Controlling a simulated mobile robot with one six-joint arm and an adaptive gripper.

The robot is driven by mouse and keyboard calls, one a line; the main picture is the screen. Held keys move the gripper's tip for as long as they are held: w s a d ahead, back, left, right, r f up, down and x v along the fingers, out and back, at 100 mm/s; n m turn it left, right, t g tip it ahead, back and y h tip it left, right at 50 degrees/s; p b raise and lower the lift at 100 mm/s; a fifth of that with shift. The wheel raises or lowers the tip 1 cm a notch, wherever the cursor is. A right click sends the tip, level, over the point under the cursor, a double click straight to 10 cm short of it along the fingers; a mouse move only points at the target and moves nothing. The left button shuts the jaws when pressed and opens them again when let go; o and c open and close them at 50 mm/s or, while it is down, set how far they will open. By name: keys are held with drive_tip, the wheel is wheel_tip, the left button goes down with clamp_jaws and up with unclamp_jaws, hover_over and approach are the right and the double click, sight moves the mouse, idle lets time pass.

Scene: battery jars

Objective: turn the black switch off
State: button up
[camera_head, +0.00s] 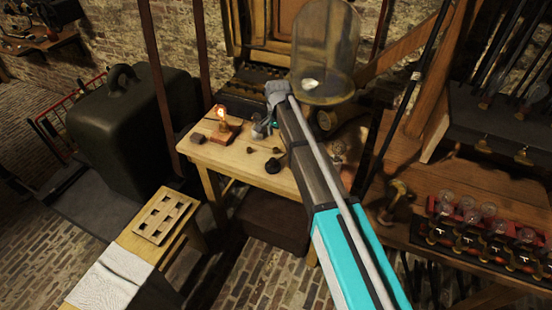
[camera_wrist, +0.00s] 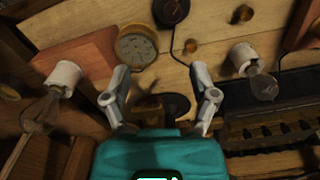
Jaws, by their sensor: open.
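My gripper (camera_wrist: 160,72) is open and points down over the wooden table; no object is held in it. In the wrist view a dark round piece (camera_wrist: 176,105) sits on the tabletop between the fingers, partly in shadow. A black round knob (camera_wrist: 171,10) with a thin wire lies at the top edge, beyond the fingertips. I cannot tell for sure which of these is the black switch, nor its setting. In the head view my gripper (camera_head: 264,127) is at the back of the table, beyond a dark round knob (camera_head: 272,165).
A lit bulb (camera_head: 222,113) stands on the table (camera_head: 235,155). In the wrist view, a brass round piece (camera_wrist: 137,48) is near the left finger, and bulbs in white sockets (camera_wrist: 62,78) (camera_wrist: 243,57) flank the gripper. A glass dome (camera_head: 325,50) is close to my arm.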

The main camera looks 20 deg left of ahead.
sight(272, 160)
drive_tip(key=shift+a+r, duration=0.15)
drive_tip(key=shift+a, duration=0.9)
wheel_tip(272, 160, down, 14)
drive_tip(key=b, duration=1.3)
drive_tip(key=shift+b, duration=0.35)
drive_tip(key=shift+r, duration=0.1)
